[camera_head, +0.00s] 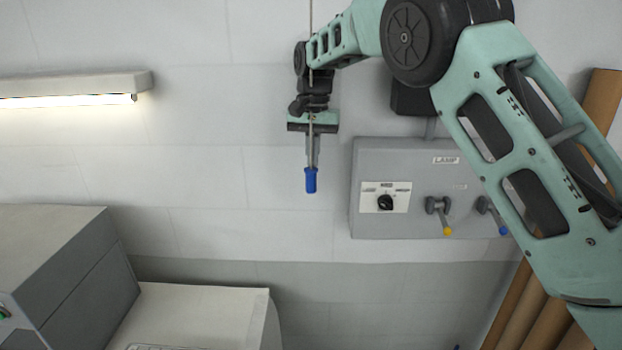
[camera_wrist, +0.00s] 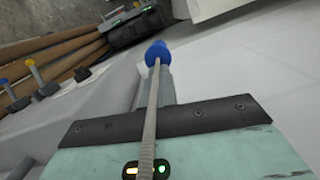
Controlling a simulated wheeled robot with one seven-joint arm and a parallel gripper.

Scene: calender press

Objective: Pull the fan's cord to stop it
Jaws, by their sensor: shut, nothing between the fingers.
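The cord (camera_head: 311,16) hangs straight down from the top of the head view and ends in a blue pull handle (camera_head: 311,180). My gripper (camera_head: 313,160) points down beside the cord just above this handle, with its fingers shut and empty. The cord passes in front of the gripper in the head view. In the wrist view the cord (camera_wrist: 151,120) runs across the gripper's palm and along the grey fingers (camera_wrist: 163,82) to the blue handle (camera_wrist: 157,54) by their tips. I cannot tell whether they touch. The fan is not in view.
A grey switch box (camera_head: 400,222) with a LAMP label, a black rotary knob (camera_head: 385,202) and levers with yellow and blue tips is on the wall to the right. A lit lamp (camera_head: 70,99) is at left. Grey and white machinery (camera_head: 200,310) stands below. Brown rolls (camera_head: 527,312) stand lower right.

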